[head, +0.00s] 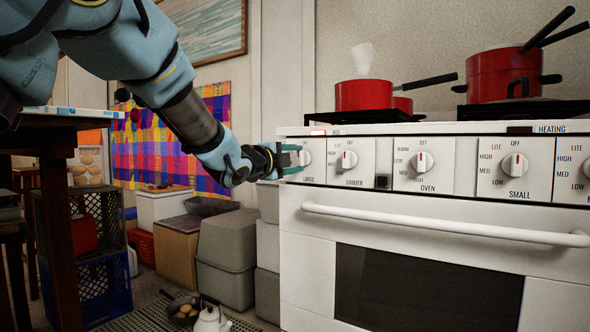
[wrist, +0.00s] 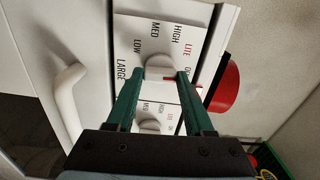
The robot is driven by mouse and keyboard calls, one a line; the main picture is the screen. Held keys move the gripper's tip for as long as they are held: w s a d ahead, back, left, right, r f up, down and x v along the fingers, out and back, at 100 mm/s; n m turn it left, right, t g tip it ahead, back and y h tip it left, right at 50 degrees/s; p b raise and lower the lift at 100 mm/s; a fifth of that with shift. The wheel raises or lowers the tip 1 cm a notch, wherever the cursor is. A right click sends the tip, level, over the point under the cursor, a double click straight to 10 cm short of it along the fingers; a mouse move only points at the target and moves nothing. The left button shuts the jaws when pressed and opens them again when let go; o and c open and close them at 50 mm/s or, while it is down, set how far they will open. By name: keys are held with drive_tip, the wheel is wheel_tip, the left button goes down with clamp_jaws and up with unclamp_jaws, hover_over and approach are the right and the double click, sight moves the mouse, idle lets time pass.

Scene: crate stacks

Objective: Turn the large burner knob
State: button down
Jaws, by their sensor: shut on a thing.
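The large burner knob (head: 305,158) is the leftmost white knob on the front panel of the white stove (head: 430,215). My gripper (head: 296,159) reaches it from the left in the head view, and its fingers partly cover it. In the wrist view the knob (wrist: 160,64) sits between the two green fingertips, on a plate marked LARGE, LOW, MED, HIGH and LITE. My gripper (wrist: 163,76) is shut on it. A small red mark shows near the right fingertip. The knob's exact setting is hard to tell.
The simmer knob (head: 347,159) is just right of the held knob. The oven knob (head: 422,161) and small burner knob (head: 515,165) are further right. The oven handle (head: 440,223) juts out below. Red pots (head: 364,96) stand on top. Grey bins (head: 227,257) are left of the stove.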

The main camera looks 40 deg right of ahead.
drive_tip(key=shift+m+b, duration=0.3)
drive_tip(key=shift+m, duration=0.1)
drive_tip(key=shift+c, duration=1.4)
unclamp_jaws()
drive_tip(key=p+v, duration=0.1)
drive_tip(key=v, duration=0.9)
drive_tip(key=shift+a+p, duration=0.3)
drive_tip(key=shift+a, duration=0.05)
